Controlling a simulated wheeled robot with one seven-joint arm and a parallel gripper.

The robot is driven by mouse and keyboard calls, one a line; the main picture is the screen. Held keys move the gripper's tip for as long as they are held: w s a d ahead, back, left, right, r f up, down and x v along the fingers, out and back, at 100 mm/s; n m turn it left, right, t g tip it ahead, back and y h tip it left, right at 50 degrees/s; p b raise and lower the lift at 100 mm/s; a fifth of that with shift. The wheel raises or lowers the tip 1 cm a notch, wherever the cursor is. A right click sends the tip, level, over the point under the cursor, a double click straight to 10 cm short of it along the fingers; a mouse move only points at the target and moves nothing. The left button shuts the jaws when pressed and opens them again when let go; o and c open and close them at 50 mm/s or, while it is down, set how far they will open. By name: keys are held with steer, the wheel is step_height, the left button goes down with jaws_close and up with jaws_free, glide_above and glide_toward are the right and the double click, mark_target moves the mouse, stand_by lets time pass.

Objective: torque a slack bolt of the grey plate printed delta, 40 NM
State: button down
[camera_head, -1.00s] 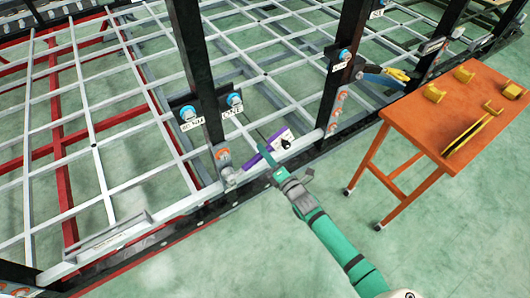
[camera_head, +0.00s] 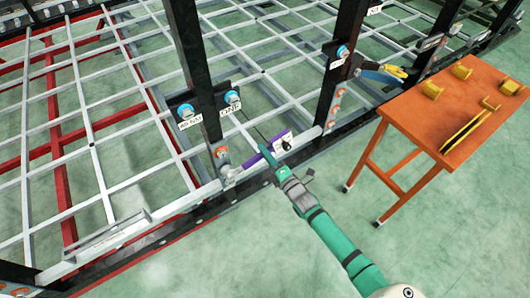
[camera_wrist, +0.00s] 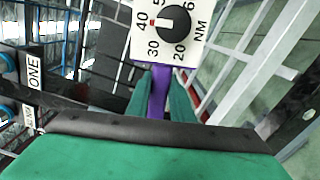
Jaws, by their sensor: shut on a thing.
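My gripper (camera_head: 272,162) is shut on the purple handle of a torque wrench (camera_head: 241,170). The handle also shows between the green fingers in the wrist view (camera_wrist: 160,90). The wrench's white dial card (camera_wrist: 168,30) reads in NM, and its black knob has a red mark beside 40. The wrench lies low along the frame's near rail, its head close below a grey plate (camera_head: 222,156) with an orange mark. I cannot tell whether the head sits on a bolt. Another grey plate (camera_head: 334,108) is on the rail to the right. No print reading delta is legible.
Black posts (camera_head: 192,60) rise from the frame, with blue bolts (camera_head: 232,97) and labels, one reading ONE (camera_wrist: 35,75). An orange table (camera_head: 420,115) with yellow parts stands at right. A blue-and-yellow tool (camera_head: 384,74) is near its corner. Green floor in front is clear.

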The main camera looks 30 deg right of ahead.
steer(key=shift+f, duration=0.1)
steer(key=shift+d+f+m, duration=0.2)
steer(key=shift+f+m, duration=0.7)
steer(key=shift+f, duration=0.15)
steer(key=shift+f, duration=0.1)
steer(key=shift+f+m, duration=0.9)
steer(key=shift+f, duration=0.2)
steer(key=shift+f, duration=0.15)
steer(key=shift+a+f+m, duration=0.1)
steer(key=shift+f+m, duration=0.35)
steer(key=shift+m, duration=0.05)
